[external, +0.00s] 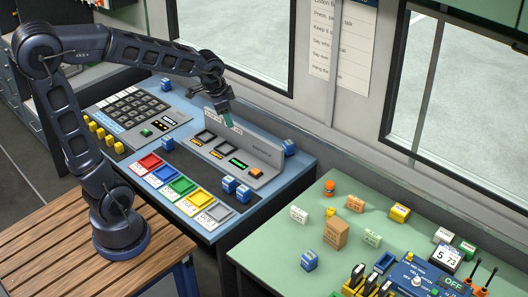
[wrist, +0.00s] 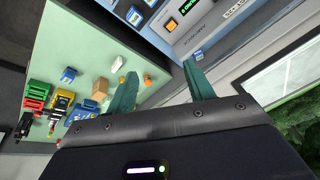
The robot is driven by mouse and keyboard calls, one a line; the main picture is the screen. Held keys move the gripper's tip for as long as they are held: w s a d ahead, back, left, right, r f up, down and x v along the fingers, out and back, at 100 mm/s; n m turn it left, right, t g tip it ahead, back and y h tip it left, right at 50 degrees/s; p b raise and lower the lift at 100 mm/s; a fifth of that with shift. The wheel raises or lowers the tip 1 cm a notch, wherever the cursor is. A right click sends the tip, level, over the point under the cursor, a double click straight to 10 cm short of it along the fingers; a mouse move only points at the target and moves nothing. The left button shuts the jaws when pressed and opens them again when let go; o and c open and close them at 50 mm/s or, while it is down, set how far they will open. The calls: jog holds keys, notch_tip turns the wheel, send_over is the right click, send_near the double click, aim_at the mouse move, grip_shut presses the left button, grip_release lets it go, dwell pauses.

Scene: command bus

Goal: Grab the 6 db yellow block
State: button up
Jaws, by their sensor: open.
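A yellow block (external: 399,213) with a dark marking lies on the green table (external: 290,215), towards its back edge near the wall. Its lettering is too small to read, so I cannot confirm the 6 dB label. My gripper (external: 228,118) is up over the blue desk, above the grey console and well to the left of the yellow block. In the wrist view my gripper (wrist: 162,80) shows two teal fingers spread apart with nothing held between them. I cannot clearly make out the yellow block in the wrist view.
A tan box (external: 335,233), a blue block (external: 310,261), an orange block (external: 355,203) and white blocks share the green table. A blue device (external: 425,275) stands at its front right. The blue desk holds the grey console (external: 245,160) and coloured buttons. A gap separates desk and table.

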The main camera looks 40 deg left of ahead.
jog(key=w+d+f+m+g+h, duration=0.1)
jog(key=w+d+f+m, duration=0.4)
jog(key=w+d+f, duration=0.6)
jog(key=m+g+h, duration=0.2)
jog(key=m+h, duration=0.1)
jog(key=m, duration=0.2)
send_near(331, 210)
jog(key=f, duration=0.1)
jog(key=shift+h, duration=0.3)
jog(key=shift+x, duration=4.95)
jog(key=shift+a+f, duration=0.1)
jog(key=shift+a, duration=0.05)
jog(key=c, duration=1.1)
